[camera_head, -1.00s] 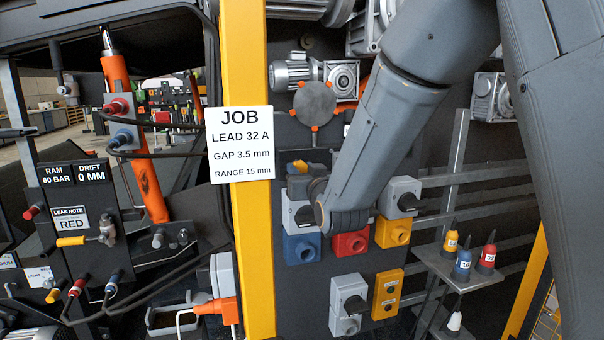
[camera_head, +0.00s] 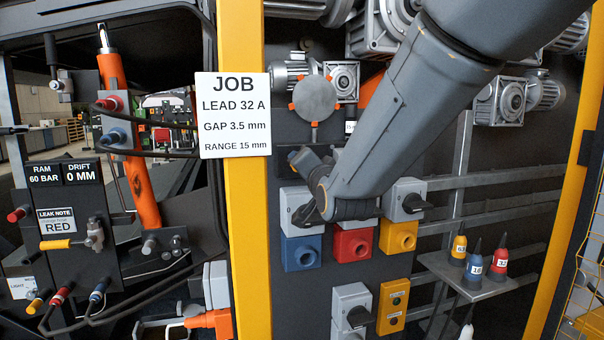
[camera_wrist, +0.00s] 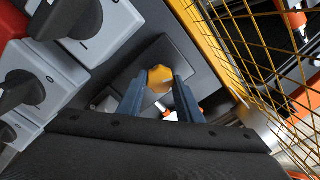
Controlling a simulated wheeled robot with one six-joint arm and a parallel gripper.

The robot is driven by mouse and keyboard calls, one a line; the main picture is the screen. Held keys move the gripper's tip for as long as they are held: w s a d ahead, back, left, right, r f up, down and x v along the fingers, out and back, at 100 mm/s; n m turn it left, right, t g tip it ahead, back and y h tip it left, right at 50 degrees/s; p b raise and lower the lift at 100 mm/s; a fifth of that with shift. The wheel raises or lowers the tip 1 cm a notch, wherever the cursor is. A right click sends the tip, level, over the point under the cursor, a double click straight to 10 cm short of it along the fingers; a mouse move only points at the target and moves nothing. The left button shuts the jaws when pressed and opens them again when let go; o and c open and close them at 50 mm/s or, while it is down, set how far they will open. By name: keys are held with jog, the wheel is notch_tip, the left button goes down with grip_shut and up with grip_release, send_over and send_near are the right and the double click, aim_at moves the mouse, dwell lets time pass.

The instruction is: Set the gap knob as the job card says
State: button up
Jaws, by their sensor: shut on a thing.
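The job card (camera_head: 233,137) is on the yellow post in the head view. It reads LEAD 32 A, GAP 3.5 mm, RANGE 15 mm. In the wrist view a yellow knob (camera_wrist: 159,76) stands on a dark plate. My gripper (camera_wrist: 160,84) has one blue-grey finger on each side of it and is shut on it. Any scale or pointer at the knob is hidden or too small to read. In the head view my wrist hides the knob, and my gripper (camera_head: 297,158) only partly shows.
Grey rotary switches stand close by, one (camera_head: 405,199) above the yellow socket (camera_head: 398,236). Blue (camera_head: 301,253) and red (camera_head: 353,243) sockets are below my wrist. A shelf (camera_head: 480,282) with numbered cones is at the right. Yellow mesh (camera_wrist: 262,50) is close by in the wrist view.

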jog(key=shift+f+m+b, duration=0.1)
jog(key=shift+m+b, duration=0.25)
jog(key=shift+m, duration=0.15)
jog(key=o, duration=1)
jog(key=shift+o, duration=0.2)
jog(key=shift+s, duration=0.1)
jog(key=b+v, duration=0.1)
jog(key=v, duration=0.6)
jog(key=shift+s+b, duration=0.35)
jog(key=shift+d, duration=0.2)
